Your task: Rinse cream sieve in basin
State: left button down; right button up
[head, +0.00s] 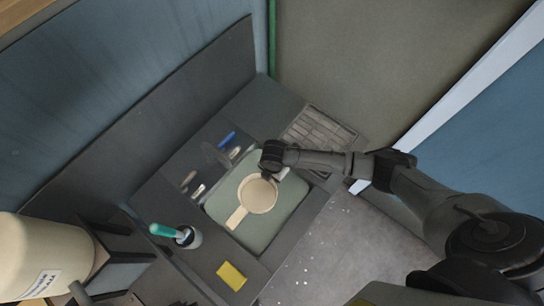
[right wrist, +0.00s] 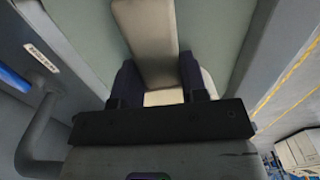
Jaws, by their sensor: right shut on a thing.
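The cream sieve (head: 257,195) is inside the pale green basin (head: 285,215), its handle pointing toward the lower left. My right gripper (head: 276,170) is at the sieve's far edge, shut on it. In the right wrist view, the cream surface of the sieve (right wrist: 147,40) runs up from between the dark fingers of my right gripper (right wrist: 160,88). The gripper hides part of the sieve's edge. I cannot tell whether the sieve touches the basin floor. My left gripper is not in view.
A grey faucet (right wrist: 45,110) stands beside the basin. A blue item (head: 227,138) lies behind it. A yellow sponge (head: 231,275) and a cup with a teal-handled brush (head: 166,231) are at the near side. A drying rack (head: 318,130) is at the far right. A cream cylinder (head: 38,255) stands at left.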

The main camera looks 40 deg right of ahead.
jog(key=shift+f+b, duration=3.9)
jog(key=shift+f, duration=2)
jog(key=shift+f+b, duration=0.4)
jog(key=shift+f, duration=0.3)
